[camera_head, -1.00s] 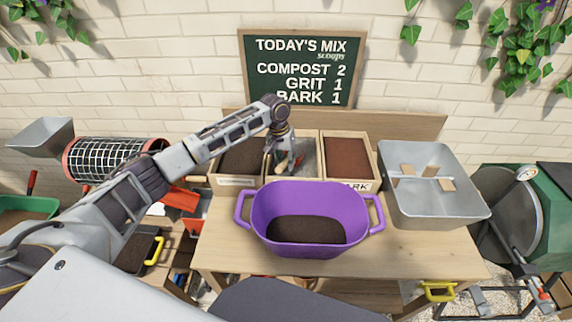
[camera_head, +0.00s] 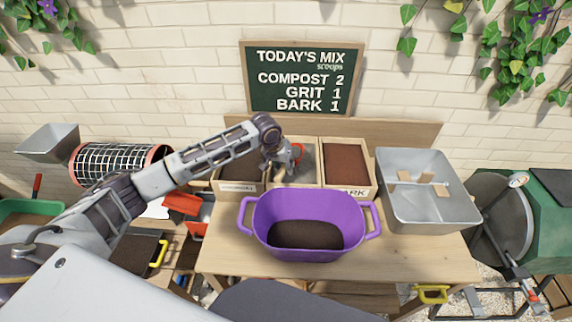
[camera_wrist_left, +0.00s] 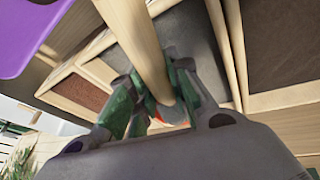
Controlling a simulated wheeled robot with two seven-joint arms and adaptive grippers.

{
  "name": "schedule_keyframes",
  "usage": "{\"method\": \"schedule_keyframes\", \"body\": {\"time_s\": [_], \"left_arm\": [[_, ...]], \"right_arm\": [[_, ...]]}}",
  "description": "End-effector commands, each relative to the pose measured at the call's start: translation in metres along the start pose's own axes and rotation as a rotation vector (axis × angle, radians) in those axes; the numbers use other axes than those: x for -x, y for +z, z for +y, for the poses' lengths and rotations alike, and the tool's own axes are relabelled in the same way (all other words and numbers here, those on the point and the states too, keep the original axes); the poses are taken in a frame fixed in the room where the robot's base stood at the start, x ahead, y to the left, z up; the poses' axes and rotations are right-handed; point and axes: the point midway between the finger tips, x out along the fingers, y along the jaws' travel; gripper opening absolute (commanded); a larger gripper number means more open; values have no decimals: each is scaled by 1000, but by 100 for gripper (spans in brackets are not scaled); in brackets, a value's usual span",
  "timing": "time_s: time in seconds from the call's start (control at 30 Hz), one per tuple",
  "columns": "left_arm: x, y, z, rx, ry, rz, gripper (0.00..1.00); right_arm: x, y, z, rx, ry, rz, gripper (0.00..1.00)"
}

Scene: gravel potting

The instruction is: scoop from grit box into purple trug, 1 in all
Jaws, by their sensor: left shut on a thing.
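The purple trug (camera_head: 310,205) stands on the bench with dark material across its bottom; its edge shows in the wrist view (camera_wrist_left: 22,30). The grit box (camera_head: 308,181) is the middle of three wooden boxes behind it, with grey grit (camera_wrist_left: 190,38) in the wrist view. My left gripper (camera_head: 290,158) is over the grit box, tilted. Its green fingers (camera_wrist_left: 158,95) are shut on the wooden handle (camera_wrist_left: 138,30) of a scoop, with a red part near the fingertips. The scoop's bowl is hidden or too small to make out. My right gripper is not in view.
The compost box (camera_head: 238,187) is left of the grit box and the bark box (camera_head: 345,191) right of it. A metal tub (camera_head: 420,205) stands at the bench's right. A chalkboard (camera_head: 301,78) reads compost 2, grit 1, bark 1. The bench front (camera_head: 360,268) is clear.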

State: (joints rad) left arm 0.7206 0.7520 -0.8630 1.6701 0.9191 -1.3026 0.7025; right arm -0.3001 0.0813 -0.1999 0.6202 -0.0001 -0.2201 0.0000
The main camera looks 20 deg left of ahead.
Motion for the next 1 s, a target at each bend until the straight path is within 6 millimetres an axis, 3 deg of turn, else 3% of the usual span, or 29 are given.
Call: {"method": "schedule_keyframes", "body": {"time_s": [0.6,1.0], "left_arm": [[36,1,6,-14,7,81,0],[55,1,8,-20,11,128,0]], "right_arm": [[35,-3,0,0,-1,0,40],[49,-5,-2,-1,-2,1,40]]}}
